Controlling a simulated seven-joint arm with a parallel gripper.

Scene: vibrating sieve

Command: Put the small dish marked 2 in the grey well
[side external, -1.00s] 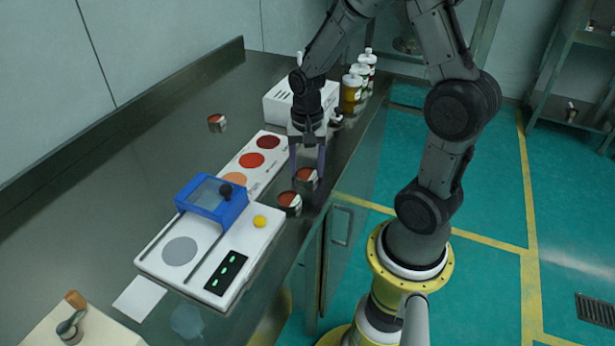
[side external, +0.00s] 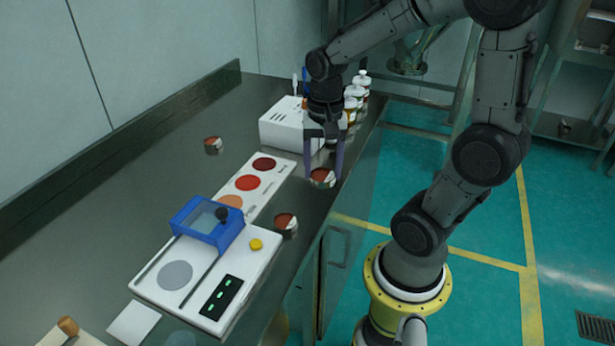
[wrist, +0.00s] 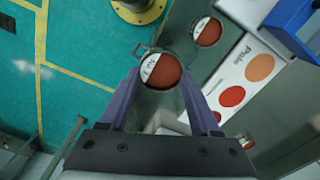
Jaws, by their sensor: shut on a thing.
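A small round dish with reddish-brown contents (side external: 321,178) is between the fingertips of my gripper (side external: 324,172), which is shut on it. In the wrist view this dish (wrist: 166,72) has a white label starting with "No"; its digit is too small to read surely. A second similar dish (side external: 286,224) stands by the white machine's right side, and also shows in the wrist view (wrist: 207,32). A third dish (side external: 213,145) stands at the back left of the counter. The grey round well (side external: 175,275) is at the front left of the white machine (side external: 215,315) and looks empty.
A blue frame (side external: 207,222) stands over the machine, beside a yellow button (side external: 256,244). A white strip with coloured circles (side external: 250,190) lies behind it. A white box (side external: 285,128) and bottles (side external: 358,95) stand at the back right.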

